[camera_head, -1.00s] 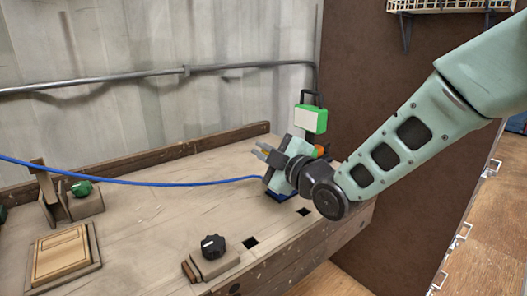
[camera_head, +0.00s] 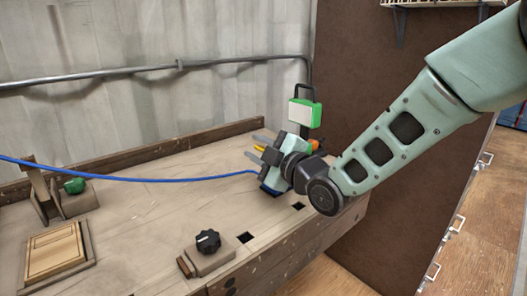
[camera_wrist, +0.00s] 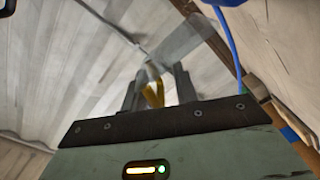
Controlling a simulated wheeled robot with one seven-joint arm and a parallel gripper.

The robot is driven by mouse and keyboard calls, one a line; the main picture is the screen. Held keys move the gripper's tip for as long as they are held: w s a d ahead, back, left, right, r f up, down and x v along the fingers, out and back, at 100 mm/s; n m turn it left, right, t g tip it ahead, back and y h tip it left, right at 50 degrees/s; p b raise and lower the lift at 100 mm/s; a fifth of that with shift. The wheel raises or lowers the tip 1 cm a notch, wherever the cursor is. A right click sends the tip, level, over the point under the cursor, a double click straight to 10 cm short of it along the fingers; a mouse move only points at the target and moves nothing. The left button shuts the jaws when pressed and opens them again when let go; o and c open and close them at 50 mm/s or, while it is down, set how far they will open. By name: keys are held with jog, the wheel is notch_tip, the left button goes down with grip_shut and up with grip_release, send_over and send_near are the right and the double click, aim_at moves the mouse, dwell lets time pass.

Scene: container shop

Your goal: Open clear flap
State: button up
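A pale, see-through panel (camera_wrist: 192,38), which looks like the clear flap, shows beyond the fingertips in the wrist view. I cannot make out its hinge or tell whether it is open. My gripper (camera_head: 257,148) is above the back right of the workbench, pointing left. In the wrist view my gripper (camera_wrist: 158,72) has its two grey fingers apart. A small yellow piece (camera_wrist: 153,93) shows between them; I cannot tell whether it touches them. In the head view I cannot pick out the flap near the fingers.
The workbench (camera_head: 150,225) has a raised back edge. A black knob (camera_head: 208,241) on a block sits at its front, and a green knob (camera_head: 75,186) at the left. A wooden panel (camera_head: 55,252) lies front left. A blue cable (camera_head: 130,181) crosses to my wrist. A green-and-white box (camera_head: 306,113) stands behind my wrist.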

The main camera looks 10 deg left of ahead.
jog(key=v, duration=1.7)
jog(key=shift+d, duration=0.2)
jog(key=shift+s+f, duration=0.1)
jog(key=shift+s, duration=0.05)
